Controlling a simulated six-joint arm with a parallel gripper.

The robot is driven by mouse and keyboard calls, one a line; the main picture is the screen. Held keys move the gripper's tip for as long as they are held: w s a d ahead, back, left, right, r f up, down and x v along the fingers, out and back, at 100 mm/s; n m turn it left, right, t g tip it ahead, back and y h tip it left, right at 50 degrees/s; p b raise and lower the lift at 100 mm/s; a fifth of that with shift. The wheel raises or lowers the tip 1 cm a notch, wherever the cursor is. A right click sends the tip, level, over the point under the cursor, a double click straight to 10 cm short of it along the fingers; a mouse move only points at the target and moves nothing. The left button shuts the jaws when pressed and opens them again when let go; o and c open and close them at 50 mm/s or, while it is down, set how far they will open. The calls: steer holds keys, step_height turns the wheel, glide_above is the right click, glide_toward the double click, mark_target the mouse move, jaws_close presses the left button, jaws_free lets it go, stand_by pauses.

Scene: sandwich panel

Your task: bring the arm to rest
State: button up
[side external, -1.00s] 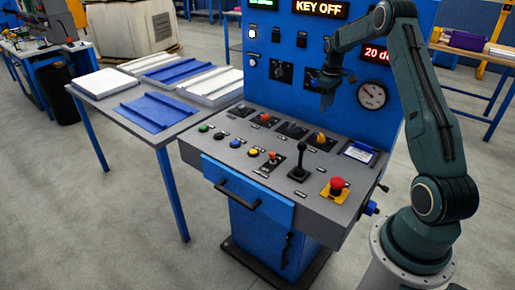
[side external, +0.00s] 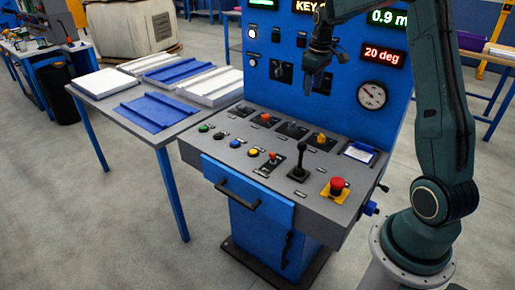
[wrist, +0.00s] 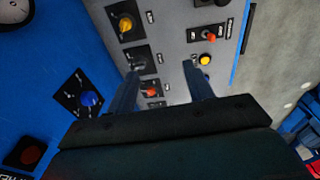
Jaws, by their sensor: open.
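My gripper (side external: 308,84) hangs in front of the blue upright panel (side external: 283,32), above the back of the grey sloped console. In the wrist view my gripper (wrist: 163,80) shows two fingers spread apart with nothing between them. The console (wrist: 180,35) lies beyond the fingertips, with a gap that I cannot measure. My arm rises from its round base at the right and bends over to the panel. The arm covers part of the panel's displays in the side view.
The console (side external: 240,180) carries a black lever (side external: 300,155), a red stop button (side external: 337,185) and several knobs. A round gauge (side external: 371,95) is on the panel. A table (side external: 185,124) with blue and white panels stands at the left. Grey floor is clear in front.

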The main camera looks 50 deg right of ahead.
steer(key=s+a+r+t, duration=0.1)
steer(key=s+a+r, duration=0.35)
steer(key=a, duration=0.45)
steer(key=s+a+r+t, duration=0.1)
steer(key=s+a+r, duration=0.4)
steer(key=a, duration=0.4)
steer(key=s+a+f+t, duration=0.1)
steer(key=s+a+t, duration=0.1)
steer(key=s+a, duration=0.9)
steer(key=s, duration=0.3)
steer(key=shift+f+t+y, duration=0.15)
steer(key=shift+t+y, duration=0.15)
steer(key=shift+y, duration=0.1)
steer(key=shift+w, duration=0.1)
